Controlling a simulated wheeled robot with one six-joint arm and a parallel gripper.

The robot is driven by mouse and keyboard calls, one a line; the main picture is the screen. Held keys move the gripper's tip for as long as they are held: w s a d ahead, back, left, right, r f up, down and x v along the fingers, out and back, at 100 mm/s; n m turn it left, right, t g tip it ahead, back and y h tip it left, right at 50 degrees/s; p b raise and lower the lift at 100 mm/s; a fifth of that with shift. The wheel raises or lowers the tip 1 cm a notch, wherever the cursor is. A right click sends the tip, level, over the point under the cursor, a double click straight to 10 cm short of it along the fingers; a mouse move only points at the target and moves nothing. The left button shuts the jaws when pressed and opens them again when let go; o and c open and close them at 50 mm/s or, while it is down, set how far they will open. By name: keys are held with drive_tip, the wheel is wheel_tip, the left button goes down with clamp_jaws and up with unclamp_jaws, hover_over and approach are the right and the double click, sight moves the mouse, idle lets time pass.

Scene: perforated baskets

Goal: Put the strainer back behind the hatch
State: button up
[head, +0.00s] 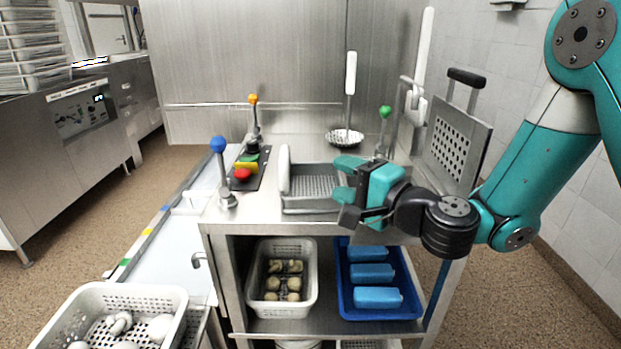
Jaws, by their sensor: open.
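My gripper (347,190) is open, with its fingers pointing left over the right end of a grey perforated tray (312,209) on the steel counter. The gripper hides part of the tray, and I cannot tell whether they touch. A round perforated skimmer (345,137) with an upright white handle is at the back of the counter. A grey panel with a perforated patch and black handle (456,148) stands tilted at the right edge. I cannot tell for sure which of these is the strainer, or whether the panel is the hatch.
Levers with blue (218,144), orange (253,98) and green (385,112) knobs rise from the counter. Below are a white basket (254,290) and a blue crate (345,300) with blue blocks. Another white basket (172,303) stands at the lower left.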

drive_tip(key=p, duration=0.8)
approach(288, 150)
drive_tip(key=shift+w+a+f, duration=0.1)
drive_tip(key=shift+w+a, duration=0.15)
drive_tip(key=shift+w, duration=0.25)
drive_tip(key=shift+w+a+f, duration=0.1)
drive_tip(key=shift+w+a, duration=0.2)
drive_tip(key=shift+w, duration=0.15)
drive_tip(key=p+x, duration=0.2)
drive_tip(key=p, duration=0.2)
drive_tip(key=shift+w+a+f+p, duration=0.35)
drive_tip(key=shift+w+a+p, duration=0.15)
drive_tip(key=shift+p, duration=0.65)
drive_tip(key=p+x, duration=0.3)
drive_tip(key=x, duration=0.1)
drive_tip(key=shift+a+r, duration=0.15)
drive_tip(key=shift+a, duration=0.15)
drive_tip(key=shift+w+a, duration=0.25)
drive_tip(key=shift+w, duration=0.1)
clamp_jaws()
